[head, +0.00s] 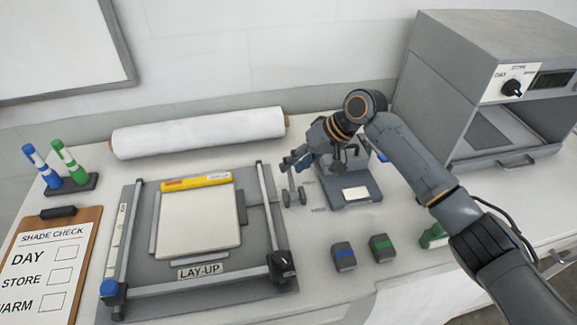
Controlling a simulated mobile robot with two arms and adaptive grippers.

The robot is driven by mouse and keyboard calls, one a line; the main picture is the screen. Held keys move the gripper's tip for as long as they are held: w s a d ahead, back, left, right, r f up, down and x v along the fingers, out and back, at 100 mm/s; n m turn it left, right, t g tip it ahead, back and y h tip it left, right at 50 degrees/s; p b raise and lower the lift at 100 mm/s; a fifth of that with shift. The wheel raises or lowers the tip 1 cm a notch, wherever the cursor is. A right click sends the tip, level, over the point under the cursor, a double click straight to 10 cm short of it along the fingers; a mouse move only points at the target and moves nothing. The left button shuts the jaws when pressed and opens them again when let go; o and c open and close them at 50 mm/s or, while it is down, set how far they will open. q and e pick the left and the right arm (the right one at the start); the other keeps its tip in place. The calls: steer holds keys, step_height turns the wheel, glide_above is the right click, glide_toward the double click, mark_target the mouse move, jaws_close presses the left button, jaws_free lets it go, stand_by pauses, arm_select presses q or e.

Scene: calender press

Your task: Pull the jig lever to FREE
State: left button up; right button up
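The small grey jig (349,184) stands at the back middle of the bench, with a pale plate (356,193) on its base. My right arm crosses in front of it and hides much of its upper part. My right gripper (294,197) is at the jig's left side, low over the bench, near two small printed labels too small to read. The lever cannot be told apart from the dark gripper parts there, and contact is not clear. Whether the fingers hold anything is too small to tell. My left gripper is not in view.
A lay-up frame (133,258) with a pale sheet and a yellow item lies left of the jig. A white roll (200,133) lies behind. Small blue-marked (344,257) and green-marked (382,248) blocks sit in front. A grey cabinet (440,80) stands at the right.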

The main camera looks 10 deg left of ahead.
steer(key=shift+x, duration=1.6)
steer(key=shift+d, duration=0.1)
jaws_close()
